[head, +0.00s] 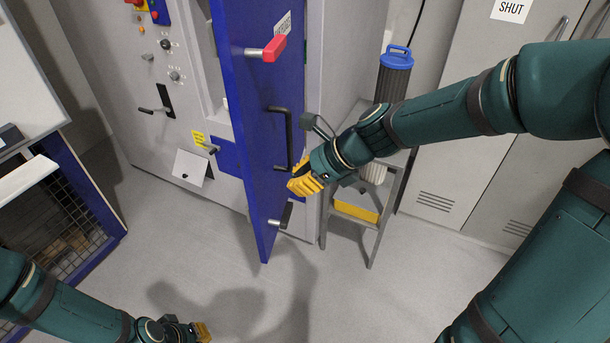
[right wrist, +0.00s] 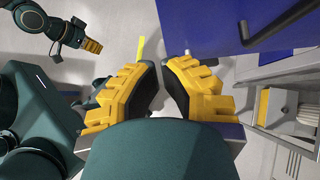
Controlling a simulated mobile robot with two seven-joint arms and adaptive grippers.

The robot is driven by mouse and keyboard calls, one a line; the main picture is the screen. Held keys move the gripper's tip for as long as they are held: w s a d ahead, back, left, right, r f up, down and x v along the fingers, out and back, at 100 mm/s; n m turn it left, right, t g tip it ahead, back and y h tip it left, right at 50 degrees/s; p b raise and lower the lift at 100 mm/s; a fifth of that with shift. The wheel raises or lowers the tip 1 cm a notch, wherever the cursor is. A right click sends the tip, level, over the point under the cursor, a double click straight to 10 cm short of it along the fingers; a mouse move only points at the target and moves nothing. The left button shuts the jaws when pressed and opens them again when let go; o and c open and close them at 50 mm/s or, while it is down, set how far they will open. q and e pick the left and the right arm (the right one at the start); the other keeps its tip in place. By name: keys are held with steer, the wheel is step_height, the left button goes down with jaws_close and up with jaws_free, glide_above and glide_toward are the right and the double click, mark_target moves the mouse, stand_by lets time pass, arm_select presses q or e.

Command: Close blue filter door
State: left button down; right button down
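The blue filter door (head: 262,120) stands open, edge swung out from the grey cabinet; its panel also fills the top right of the right wrist view (right wrist: 215,28). It carries a dark bar handle (head: 289,140), a red-knobbed lever (head: 272,48) at the top and a dark-knobbed lever (head: 285,217) low down. My right gripper (head: 303,187) is beside the door's face, near the handle's lower end. Its yellow fingers (right wrist: 161,72) are narrowly apart with nothing between them. My left gripper (head: 203,332) is low at the bottom edge, away from the door; its opening is unclear.
Grey lockers (head: 450,150) stand at right. A blue mesh-sided cart (head: 75,200) is at left. Floor before the door is clear.

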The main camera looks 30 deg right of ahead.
steer(key=w+a+f+b, duration=0.1)
steer(key=w+a+f, duration=0.2)
steer(key=a, duration=0.3)
steer(key=shift+w+f, duration=0.3)
steer(key=shift+w, duration=0.5)
steer(key=shift+a, duration=0.15)
